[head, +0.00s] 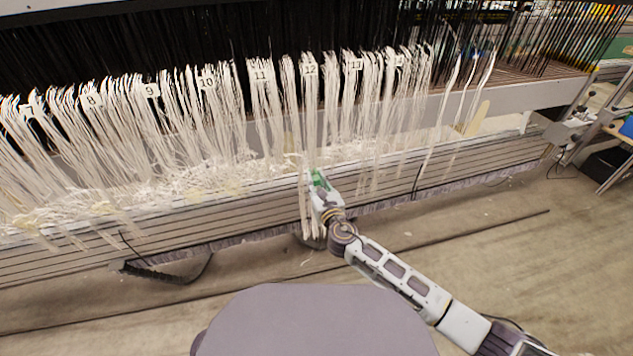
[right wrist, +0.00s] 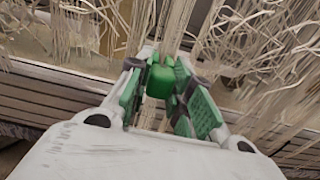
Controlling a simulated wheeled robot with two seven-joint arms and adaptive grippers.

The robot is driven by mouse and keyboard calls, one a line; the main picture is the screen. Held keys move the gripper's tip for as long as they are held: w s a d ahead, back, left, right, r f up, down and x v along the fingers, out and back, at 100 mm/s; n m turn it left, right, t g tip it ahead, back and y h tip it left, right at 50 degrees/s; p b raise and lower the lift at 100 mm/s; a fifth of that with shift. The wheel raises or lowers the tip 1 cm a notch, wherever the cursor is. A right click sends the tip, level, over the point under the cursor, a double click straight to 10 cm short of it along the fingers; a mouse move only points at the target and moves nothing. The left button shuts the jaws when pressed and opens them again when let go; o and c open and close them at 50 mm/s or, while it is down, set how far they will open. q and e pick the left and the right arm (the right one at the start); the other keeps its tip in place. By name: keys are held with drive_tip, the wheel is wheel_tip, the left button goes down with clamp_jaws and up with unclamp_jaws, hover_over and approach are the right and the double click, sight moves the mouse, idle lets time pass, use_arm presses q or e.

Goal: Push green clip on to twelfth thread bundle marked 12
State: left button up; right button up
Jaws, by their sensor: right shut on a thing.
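The green clip (right wrist: 160,80) sits between the fingers of my right gripper (right wrist: 158,92), which is shut on it. In the head view my right gripper (head: 318,182) is low in front of the hanging threads, with green showing at its tip. The bundle marked 12 (head: 311,100) hangs above the gripper, its white label (head: 310,70) near the top. Its strands run down to the gripper and hang on below it to the left. In the right wrist view, strands rise just beyond the clip. I cannot tell whether the clip is around them. My left gripper is out of view.
Bundles 11 (head: 262,90) and 13 (head: 354,80) hang on either side, with several more bundles to the left. A long grooved beam (head: 110,245) runs across behind the gripper. The floor (head: 520,260) at the right is clear.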

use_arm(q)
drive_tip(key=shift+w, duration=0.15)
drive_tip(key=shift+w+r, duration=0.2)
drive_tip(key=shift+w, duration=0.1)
use_arm(e)
drive_tip(key=shift+w, duration=0.1)
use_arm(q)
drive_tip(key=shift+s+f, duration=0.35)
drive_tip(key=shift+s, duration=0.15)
use_arm(e)
drive_tip(key=shift+w+a, duration=0.15)
drive_tip(key=shift+w, duration=0.3)
drive_tip(key=shift+w, duration=0.15)
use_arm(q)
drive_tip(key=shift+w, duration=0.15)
use_arm(e)
drive_tip(key=shift+a, duration=0.1)
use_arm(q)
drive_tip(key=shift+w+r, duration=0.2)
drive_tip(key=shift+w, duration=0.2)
use_arm(e)
drive_tip(key=shift+w, duration=0.3)
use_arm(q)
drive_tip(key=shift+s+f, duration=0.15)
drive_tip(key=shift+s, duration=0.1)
use_arm(e)
drive_tip(key=shift+w+a, duration=0.15)
drive_tip(key=shift+w, duration=0.1)
